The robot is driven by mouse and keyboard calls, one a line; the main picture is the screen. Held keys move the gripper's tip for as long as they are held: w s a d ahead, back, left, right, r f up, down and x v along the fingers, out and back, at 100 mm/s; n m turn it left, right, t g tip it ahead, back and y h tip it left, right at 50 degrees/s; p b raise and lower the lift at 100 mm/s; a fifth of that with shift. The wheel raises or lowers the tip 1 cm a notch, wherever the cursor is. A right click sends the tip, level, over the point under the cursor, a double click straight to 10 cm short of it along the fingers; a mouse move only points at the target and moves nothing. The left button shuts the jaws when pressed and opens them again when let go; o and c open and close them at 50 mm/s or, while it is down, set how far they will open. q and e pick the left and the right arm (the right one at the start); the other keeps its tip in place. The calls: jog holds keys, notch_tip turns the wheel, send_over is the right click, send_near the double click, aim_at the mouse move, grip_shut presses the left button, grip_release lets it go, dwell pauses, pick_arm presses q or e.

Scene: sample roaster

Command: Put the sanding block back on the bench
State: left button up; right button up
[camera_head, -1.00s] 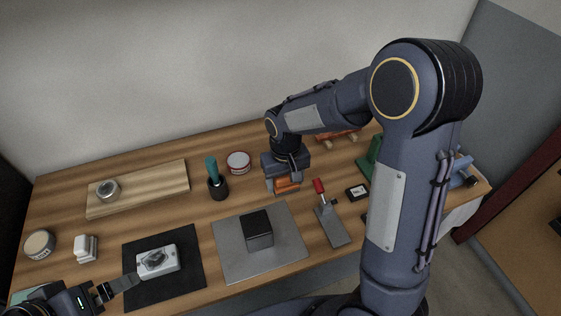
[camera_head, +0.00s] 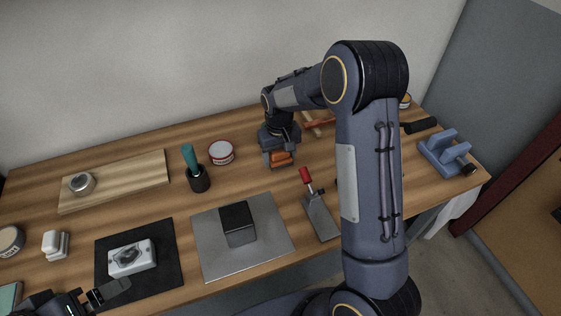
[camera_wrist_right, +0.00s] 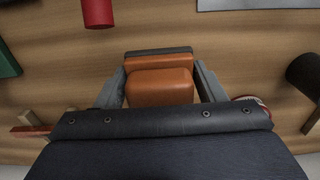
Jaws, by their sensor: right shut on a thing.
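The sanding block is an orange block with a dark layer (camera_wrist_right: 160,84). The orange part also shows in the head view (camera_head: 281,159), just below the gripper. I cannot tell whether the block touches the bench top. My left gripper (camera_head: 100,296) is at the lower left corner, partly cut off; its opening is unclear.
A cup with a teal handle (camera_head: 198,180) and a round tin (camera_head: 221,153) stand left. A blue stand (camera_head: 444,153) is right. Bare wood lies around the gripper.

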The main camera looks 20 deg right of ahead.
aim_at(281, 162)
jog(key=shift+w+d+f, duration=0.35)
jog(key=shift+w+f, duration=0.25)
jog(key=shift+f, duration=0.25)
jog(key=f, duration=0.3)
jog(key=shift+w+d+f, duration=0.15)
jog(key=shift+w+f, duration=0.05)
jog(key=shift+f, duration=0.1)
jog(key=shift+f, duration=0.25)
jog(key=o, duration=1)
jog(key=shift+r, duration=0.1)
jog(key=shift+c, duration=0.2)
